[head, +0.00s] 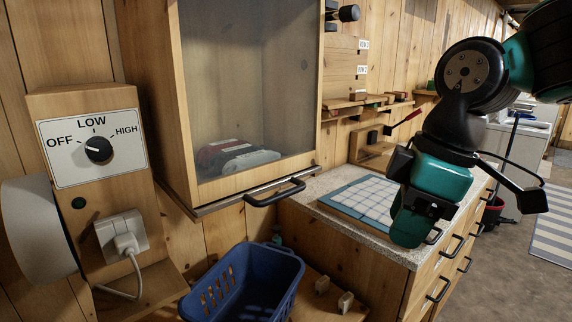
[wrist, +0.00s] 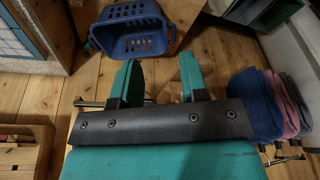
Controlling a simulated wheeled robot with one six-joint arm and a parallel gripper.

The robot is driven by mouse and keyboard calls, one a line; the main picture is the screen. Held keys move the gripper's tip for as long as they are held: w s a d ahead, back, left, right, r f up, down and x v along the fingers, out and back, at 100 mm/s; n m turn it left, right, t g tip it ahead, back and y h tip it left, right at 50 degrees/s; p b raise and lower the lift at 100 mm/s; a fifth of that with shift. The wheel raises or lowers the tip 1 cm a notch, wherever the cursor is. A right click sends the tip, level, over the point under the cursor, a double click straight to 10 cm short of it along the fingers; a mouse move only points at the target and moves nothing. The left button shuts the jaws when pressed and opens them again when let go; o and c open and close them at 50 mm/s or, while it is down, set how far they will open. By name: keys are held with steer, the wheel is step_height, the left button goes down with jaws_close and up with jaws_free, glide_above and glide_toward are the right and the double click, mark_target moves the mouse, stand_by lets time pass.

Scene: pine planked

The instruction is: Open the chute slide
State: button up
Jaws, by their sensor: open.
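The chute (head: 245,85) is a tall wooden box with a clear front, on the plank wall in the head view. Rolled red and grey cloths (head: 235,157) lie at its bottom. The chute slide (head: 205,208) is a thin plate under the box. Its dark bar handle (head: 274,192) sticks out at the front and looks pushed in against the box.
A blue basket (head: 245,285) stands below the chute; it also shows in the wrist view (wrist: 130,28). A counter with a tiled board (head: 365,200) and drawers with bar handles (head: 450,245) is to the right. A dial box (head: 95,150) with a plug is at left.

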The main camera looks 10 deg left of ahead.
steer(key=w+a+r+n+p, duration=0.3)
steer(key=w+a+r+n, duration=0.3)
steer(key=w+r, duration=0.15)
steer(key=n+t+h+p, duration=0.1)
steer(key=n+p, duration=0.3)
steer(key=n, duration=0.3)
glide_toward(287, 191)
steer(key=f+p, duration=0.1)
steer(key=f, duration=0.1)
steer(key=a+f+p, duration=0.1)
steer(key=f, duration=0.2)
steer(key=w+f+p, duration=0.1)
steer(key=f, duration=0.2)
steer(key=shift+a+f+p, duration=0.2)
steer(key=shift+f+p, duration=0.05)
steer(key=shift+p, duration=0.15)
jaws_close()
